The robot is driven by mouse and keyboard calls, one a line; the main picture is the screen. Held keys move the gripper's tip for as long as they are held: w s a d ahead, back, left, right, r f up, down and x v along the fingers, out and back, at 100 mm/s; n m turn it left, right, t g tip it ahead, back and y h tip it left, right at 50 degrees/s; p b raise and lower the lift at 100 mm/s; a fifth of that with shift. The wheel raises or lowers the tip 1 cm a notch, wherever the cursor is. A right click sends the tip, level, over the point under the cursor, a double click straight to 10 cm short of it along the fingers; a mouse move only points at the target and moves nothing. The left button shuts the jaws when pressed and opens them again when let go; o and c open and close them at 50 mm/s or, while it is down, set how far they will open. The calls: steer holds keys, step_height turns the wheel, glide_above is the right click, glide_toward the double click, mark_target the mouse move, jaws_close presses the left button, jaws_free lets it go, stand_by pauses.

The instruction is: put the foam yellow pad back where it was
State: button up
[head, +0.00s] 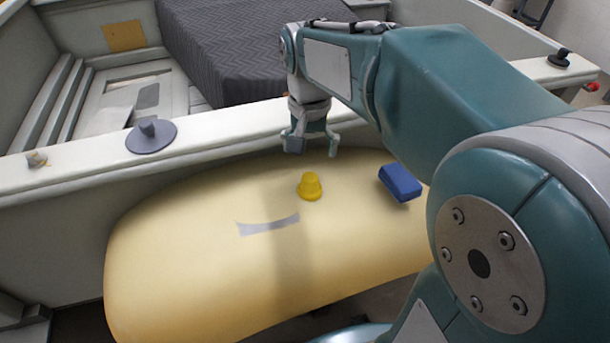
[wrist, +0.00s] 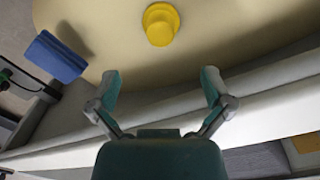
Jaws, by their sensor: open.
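A small yellow piece (head: 310,186) with a round top and wider rim stands on a large pale-yellow padded surface (head: 180,250). It looks more like a small cup or plug than a flat pad. In the wrist view the yellow piece (wrist: 160,24) lies beyond the fingertips, centred between them. My gripper (head: 313,149) is open and empty, pointing down above the back edge of the padded surface, behind the yellow piece and apart from it. Both fingers of my gripper (wrist: 160,78) show spread in the wrist view.
A blue block (head: 400,182) lies to the right on the padded surface. A grey curved patch (head: 268,225) marks its middle. A white ledge (head: 215,134) with a grey disc-shaped fitting (head: 151,136) runs behind. A tan square (head: 124,36) is on the far left wall.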

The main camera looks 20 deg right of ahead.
mark_target(310, 179)
step_height(310, 179, down, 10)
steer(key=shift+s+a+f, duration=0.1)
steer(key=shift+s, duration=0.05)
steer(key=c, duration=1)
steer(key=shift+o, duration=0.2)
steer(key=shift+r, duration=0.3)
steer(key=r, duration=0.3)
steer(key=shift+s+r, duration=0.2)
steer(key=shift+s, duration=0.05)
steer(key=s+r, duration=0.9)
steer(key=s, duration=0.4)
steer(key=shift+s, duration=0.3)
